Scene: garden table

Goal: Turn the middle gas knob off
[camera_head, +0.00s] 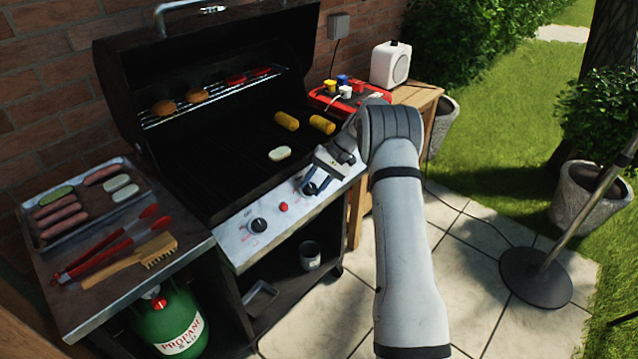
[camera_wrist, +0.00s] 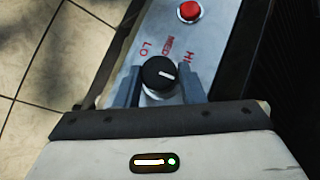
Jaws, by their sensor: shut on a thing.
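The grill's sloped silver control panel (camera_head: 240,243) runs along its front. My gripper (camera_head: 311,187) is at the panel's right part, with its fingers around a black knob (camera_wrist: 158,72). In the wrist view one finger is on each side of the knob, and my gripper (camera_wrist: 161,84) is shut on it. The knob's white line points right and slightly down in that view. Red LO, MED and HI marks sit above the knob there. Another black knob (camera_head: 258,226) is free at the left, with a red button (camera_head: 283,207) between the two knobs.
The grill lid (camera_head: 215,55) is open, with corn (camera_head: 286,121) and other food inside. A side shelf at left holds a sausage tray (camera_head: 85,202), red tongs (camera_head: 112,241) and a brush (camera_head: 125,258). A green propane tank (camera_head: 168,318) stands below.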

